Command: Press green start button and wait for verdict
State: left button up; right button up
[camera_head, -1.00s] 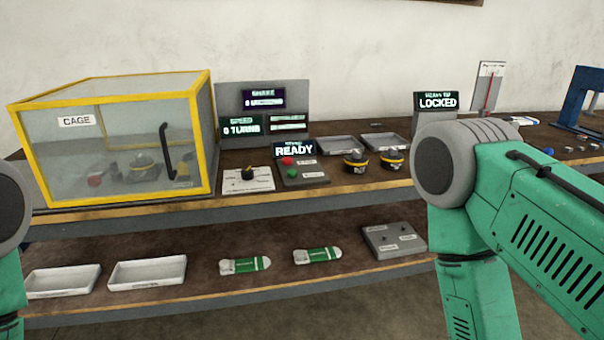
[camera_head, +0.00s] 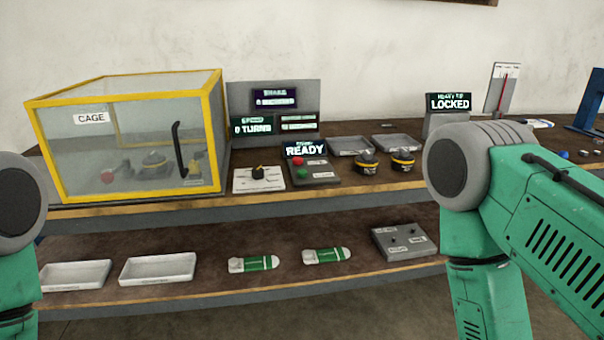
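The green start button (camera_head: 301,174) sits on a small grey control box (camera_head: 322,178) on the upper shelf, just in front of a red button (camera_head: 298,161). A small display (camera_head: 305,149) behind them reads READY. Larger screens (camera_head: 274,124) on a grey panel show speed "0 TURNS" and other readouts. A display at the right (camera_head: 449,102) reads LOCKED. Parts of my green arms show at both sides, well short of the button. Neither gripper is in view.
A yellow-framed clear cage (camera_head: 128,205) stands shut at the left. A dial plate (camera_head: 259,180), two black-yellow round parts (camera_head: 367,163) and grey trays (camera_head: 350,145) flank the control box. The lower shelf holds white trays (camera_head: 158,268), green-white items (camera_head: 254,264) and a grey block (camera_head: 404,241).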

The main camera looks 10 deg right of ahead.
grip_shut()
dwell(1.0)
